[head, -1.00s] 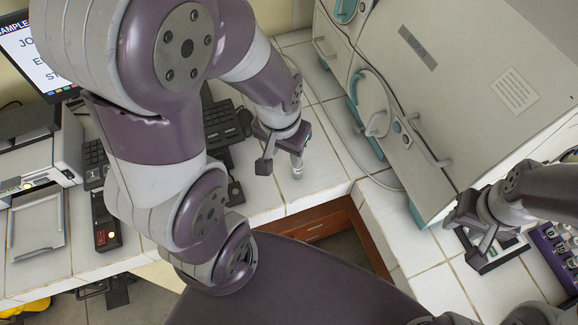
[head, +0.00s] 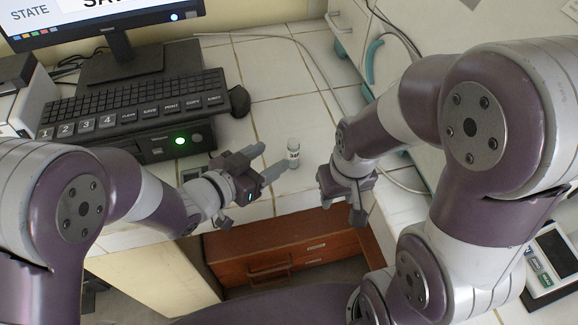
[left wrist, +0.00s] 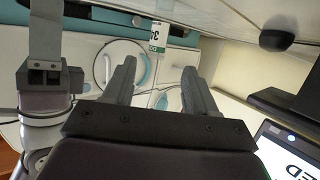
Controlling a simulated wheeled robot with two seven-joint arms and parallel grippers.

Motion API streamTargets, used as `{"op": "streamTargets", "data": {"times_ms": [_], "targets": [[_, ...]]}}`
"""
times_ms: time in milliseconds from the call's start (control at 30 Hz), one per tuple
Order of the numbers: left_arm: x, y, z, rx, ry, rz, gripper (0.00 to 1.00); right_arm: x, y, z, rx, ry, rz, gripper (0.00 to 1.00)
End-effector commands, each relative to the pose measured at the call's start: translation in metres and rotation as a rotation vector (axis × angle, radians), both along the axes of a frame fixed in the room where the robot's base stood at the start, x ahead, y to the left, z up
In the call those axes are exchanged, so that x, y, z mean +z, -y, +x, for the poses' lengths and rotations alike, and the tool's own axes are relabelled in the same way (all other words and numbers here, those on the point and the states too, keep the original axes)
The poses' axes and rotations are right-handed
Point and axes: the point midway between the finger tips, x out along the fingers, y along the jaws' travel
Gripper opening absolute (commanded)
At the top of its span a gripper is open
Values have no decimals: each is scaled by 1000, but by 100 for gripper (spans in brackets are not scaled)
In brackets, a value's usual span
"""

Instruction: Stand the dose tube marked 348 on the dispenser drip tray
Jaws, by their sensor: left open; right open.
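A small white-capped tube (head: 293,152) stands upright on the white tiles in the head view; its label appears to read 348, though the print is small. My right gripper (head: 345,200) is open and empty, right of the tube near the counter's front edge. I cannot make out the dispenser drip tray in these views.
Wooden drawers (head: 280,250) sit below the counter edge. Tiles behind the tube are clear, apart from a cable.

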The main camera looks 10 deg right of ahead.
Motion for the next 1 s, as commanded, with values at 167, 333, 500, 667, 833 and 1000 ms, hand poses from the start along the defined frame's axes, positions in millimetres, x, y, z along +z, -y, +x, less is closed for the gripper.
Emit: {"op": "streamTargets", "data": {"times_ms": [167,333,500,667,833,1000], "targets": [[-9,28,20,1,-2,3,57,1,0,0,0,0,0,43],[-15,46,31,3,-2,5,57,1,0,0,0,0,0,43],[-23,72,46,4,-2,5,57,0,0,0,0,0,0,43],[-26,79,52,6,-2,4,57,0,0,0,0,0,0,43],[-25,78,52,7,-1,4,47,0,0,0,0,0,0,43],[-26,78,52,7,-1,4,2,0,0,0,0,0,0,43]]}}
